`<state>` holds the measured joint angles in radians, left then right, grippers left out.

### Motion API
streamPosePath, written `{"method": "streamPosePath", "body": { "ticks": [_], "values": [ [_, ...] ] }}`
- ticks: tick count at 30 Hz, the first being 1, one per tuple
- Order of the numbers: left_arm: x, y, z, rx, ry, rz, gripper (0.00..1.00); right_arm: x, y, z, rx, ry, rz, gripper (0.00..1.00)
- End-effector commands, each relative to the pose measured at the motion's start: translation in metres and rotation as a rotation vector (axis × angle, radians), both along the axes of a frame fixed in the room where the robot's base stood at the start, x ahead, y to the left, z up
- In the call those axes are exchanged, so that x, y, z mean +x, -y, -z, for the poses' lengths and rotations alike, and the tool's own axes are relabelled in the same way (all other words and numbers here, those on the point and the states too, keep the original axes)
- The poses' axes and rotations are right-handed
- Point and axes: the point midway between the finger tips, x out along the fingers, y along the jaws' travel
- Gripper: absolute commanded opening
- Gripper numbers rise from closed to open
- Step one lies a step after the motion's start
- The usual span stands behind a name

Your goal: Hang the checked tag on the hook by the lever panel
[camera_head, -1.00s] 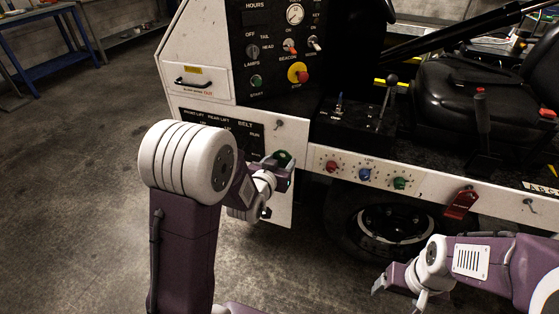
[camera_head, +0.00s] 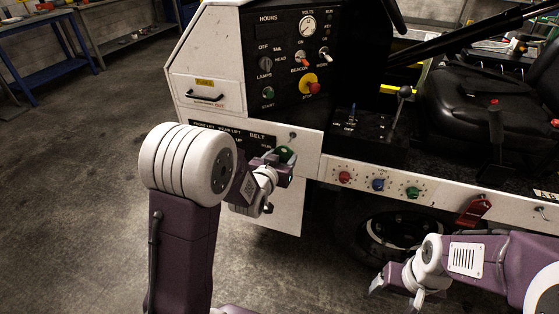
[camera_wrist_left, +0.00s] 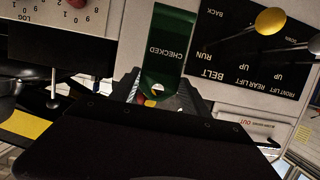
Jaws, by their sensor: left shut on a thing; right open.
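The green checked tag (camera_head: 286,154) is held by my left gripper (camera_head: 279,161), in front of the white panel. In the left wrist view the tag (camera_wrist_left: 168,48) shows its CHECKED lettering upside down, with one end between my fingers (camera_wrist_left: 160,95). A small metal hook (camera_head: 292,136) sticks out of the white panel just above the tag in the head view; whether they touch cannot be told. The black lever panel (camera_head: 228,135) is left of the hook, partly hidden by my arm; it shows better in the left wrist view (camera_wrist_left: 255,50). My right gripper (camera_head: 397,294) is open and empty.
A red tag (camera_head: 474,210) hangs on the lower rail, and another hook (camera_head: 542,212) is further right. Red, blue and green knobs (camera_head: 378,185) line the rail. A yellow lever knob (camera_wrist_left: 270,20) stands out beside the tag. The floor at left is clear.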

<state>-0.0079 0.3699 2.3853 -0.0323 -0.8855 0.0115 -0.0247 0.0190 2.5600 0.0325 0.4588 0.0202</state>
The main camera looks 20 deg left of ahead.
Motion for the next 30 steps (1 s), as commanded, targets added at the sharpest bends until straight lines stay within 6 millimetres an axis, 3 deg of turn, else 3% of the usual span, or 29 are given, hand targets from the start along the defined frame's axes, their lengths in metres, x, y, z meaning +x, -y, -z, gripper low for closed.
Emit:
{"method": "streamPosePath", "body": {
  "ticks": [24,30],
  "values": [
    [0.06,0.002,0.005,0.0,-0.002,0.0,0.15,0.0,0.0,-0.01,0.0,0.0,0.0,0.79],
    [0.07,0.002,0.013,0.0,-0.001,0.0,0.15,0.0,0.0,-0.003,0.0,0.0,0.0,0.79]
  ]
}}
